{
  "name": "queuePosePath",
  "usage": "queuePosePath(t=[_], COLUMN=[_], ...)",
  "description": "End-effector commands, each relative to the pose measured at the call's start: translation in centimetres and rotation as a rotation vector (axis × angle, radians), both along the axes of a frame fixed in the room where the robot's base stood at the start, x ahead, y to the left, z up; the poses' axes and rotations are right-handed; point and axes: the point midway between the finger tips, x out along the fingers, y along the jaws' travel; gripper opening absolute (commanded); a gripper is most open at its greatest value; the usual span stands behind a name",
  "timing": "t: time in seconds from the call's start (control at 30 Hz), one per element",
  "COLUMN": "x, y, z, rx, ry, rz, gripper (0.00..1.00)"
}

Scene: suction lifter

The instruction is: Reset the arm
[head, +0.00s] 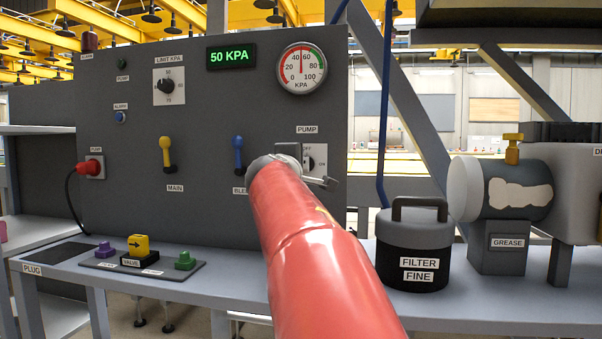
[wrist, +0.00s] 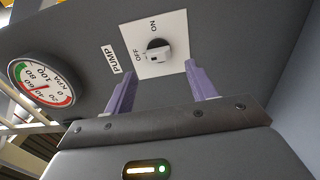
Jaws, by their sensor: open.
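My red arm reaches toward the grey control panel (head: 210,120), and its end hides part of the panel around the BLEED label. My gripper (head: 322,183) is mostly hidden by the arm in the head view, just below the pump switch (head: 311,162). In the wrist view, the two purple fingers of my gripper (wrist: 161,70) are spread wide with nothing between them. The pump switch's round knob (wrist: 158,50) is ahead of the fingers, on a white plate marked ON and OFF. I cannot tell its setting.
The display (head: 231,56) reads 50 KPA, and the gauge (head: 301,68) is beside it. Yellow (head: 165,153) and blue (head: 238,154) levers are on the panel. A black filter canister (head: 413,245) stands right of my arm. Coloured valve pieces (head: 135,245) sit on the bench at left.

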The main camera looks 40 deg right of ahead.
Motion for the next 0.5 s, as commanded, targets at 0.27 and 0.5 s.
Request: queuePosePath(t=[0.27,0.5], x=[-1.4,-1.4], y=[1.7,1.7], z=[-0.1,0.0], rx=[0.001,0.001], ry=[0.001,0.001], rz=[0.001,0.0], gripper=[0.56,0.56])
